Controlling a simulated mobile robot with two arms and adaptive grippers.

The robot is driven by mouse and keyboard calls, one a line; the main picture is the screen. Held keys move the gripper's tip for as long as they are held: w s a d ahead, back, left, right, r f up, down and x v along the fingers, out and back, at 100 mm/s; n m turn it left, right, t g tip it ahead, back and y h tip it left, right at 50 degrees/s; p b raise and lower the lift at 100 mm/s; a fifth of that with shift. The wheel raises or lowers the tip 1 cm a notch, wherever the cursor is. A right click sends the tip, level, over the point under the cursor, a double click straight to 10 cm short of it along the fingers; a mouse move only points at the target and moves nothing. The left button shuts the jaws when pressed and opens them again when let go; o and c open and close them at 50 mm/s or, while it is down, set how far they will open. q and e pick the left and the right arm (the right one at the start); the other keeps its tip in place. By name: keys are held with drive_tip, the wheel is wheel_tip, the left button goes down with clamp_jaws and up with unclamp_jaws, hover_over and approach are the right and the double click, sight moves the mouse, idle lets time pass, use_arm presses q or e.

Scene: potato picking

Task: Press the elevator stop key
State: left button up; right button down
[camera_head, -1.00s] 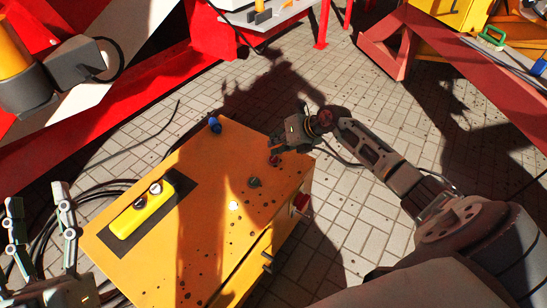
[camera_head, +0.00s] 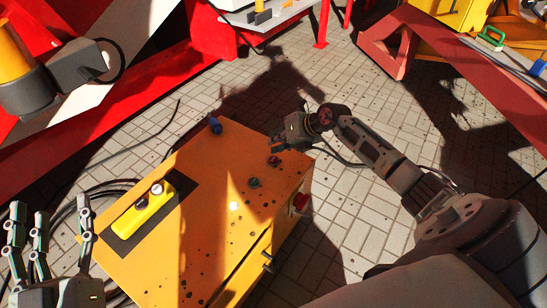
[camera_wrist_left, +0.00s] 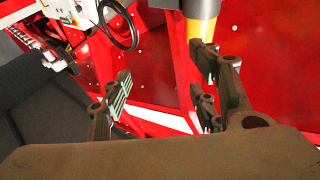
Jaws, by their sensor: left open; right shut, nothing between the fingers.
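A yellow control box (camera_head: 192,165) stands in the middle of the head view. Its top carries a small red button (camera_head: 273,160), a dark knob (camera_head: 254,182), a white button (camera_head: 234,205), a blue knob (camera_head: 215,125) and a yellow two-button unit (camera_head: 145,211). A red knob (camera_head: 301,202) is on its right side. No readable label shows which one is the stop key. My right gripper (camera_head: 276,146) is shut and empty at the box's far right corner, just beyond the small red button; contact is unclear. My left gripper (camera_head: 60,212) is open and empty left of the box; it also shows in the left wrist view (camera_wrist_left: 163,92).
Black cables (camera_head: 96,190) lie on the tiled floor left of the box. Red and white machinery (camera_head: 130,110) fills the upper left. A red beam (camera_head: 475,80) runs along the upper right.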

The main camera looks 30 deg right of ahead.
drive_tip(key=shift+r+p, duration=0.75)
drive_tip(key=shift+r, duration=0.3)
use_arm(q)
drive_tip(key=s+a+f+g+y+p, duration=0.1)
drive_tip(key=s+f+g, duration=0.1)
drive_tip(key=f+g, duration=0.3)
drive_tip(key=s+a+f+g+y+p, duration=0.1)
drive_tip(key=f+g, duration=0.4)
drive_tip(key=f, duration=0.7)
drive_tip(key=shift+s+a+y, duration=0.6)
drive_tip(key=shift+s+a, duration=0.1)
drive_tip(key=shift+a, duration=0.05)
use_arm(e)
drive_tip(key=shift+r, duration=0.85)
drive_tip(key=shift+a, duration=0.1)
